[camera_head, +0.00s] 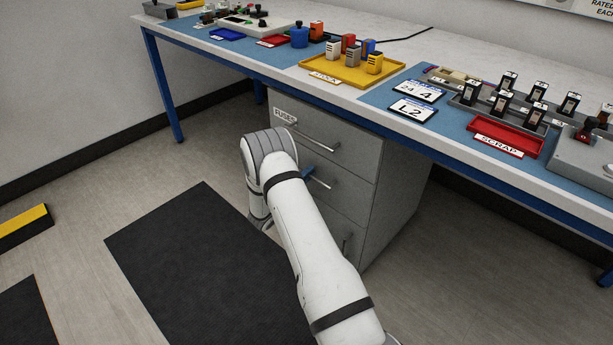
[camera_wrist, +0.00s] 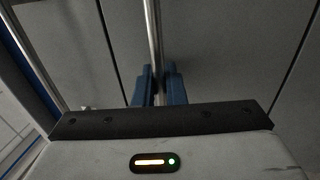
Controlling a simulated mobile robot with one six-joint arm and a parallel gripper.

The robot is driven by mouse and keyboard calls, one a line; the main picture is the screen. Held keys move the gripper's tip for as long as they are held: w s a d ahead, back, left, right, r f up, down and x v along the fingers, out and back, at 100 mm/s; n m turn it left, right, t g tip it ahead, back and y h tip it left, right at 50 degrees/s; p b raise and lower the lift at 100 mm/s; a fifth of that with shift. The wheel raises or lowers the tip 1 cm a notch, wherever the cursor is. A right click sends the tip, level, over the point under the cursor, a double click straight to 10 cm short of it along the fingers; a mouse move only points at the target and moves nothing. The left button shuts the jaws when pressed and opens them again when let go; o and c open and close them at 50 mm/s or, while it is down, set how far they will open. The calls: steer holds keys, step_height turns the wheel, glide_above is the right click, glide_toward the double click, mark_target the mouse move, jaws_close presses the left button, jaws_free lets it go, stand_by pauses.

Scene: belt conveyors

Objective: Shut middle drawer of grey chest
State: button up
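The grey chest (camera_head: 395,195) stands under the workbench, with several drawers stacked in its front. Its middle drawer (camera_head: 345,190) looks flush, or nearly so, with the drawers above and below; my arm hides its left part. The middle drawer's bar handle (camera_head: 319,182) runs between the blue fingers of my gripper (camera_head: 308,172). In the wrist view the handle (camera_wrist: 154,35) passes between the fingertips (camera_wrist: 157,85), which sit close on both sides of it. My gripper looks shut on the handle. The drawer front (camera_wrist: 215,50) fills most of the wrist view.
The top drawer (camera_head: 325,135) has a "FUSES" label and a handle. The workbench (camera_head: 350,100) overhangs the chest and carries trays and small devices. A dark mat (camera_head: 190,270) lies on the floor in front. Floor right of the chest is clear.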

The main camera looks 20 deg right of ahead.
steer(key=shift+o, duration=1.4)
steer(key=shift+d, duration=0.2)
steer(key=shift+o, duration=0.3)
steer(key=shift+a, duration=0.1)
steer(key=p+v, duration=0.1)
steer(key=v, duration=0.6)
steer(key=shift+s+a+f+p, duration=0.15)
steer(key=shift+a+f+p, duration=0.05)
steer(key=shift+a+p, duration=0.15)
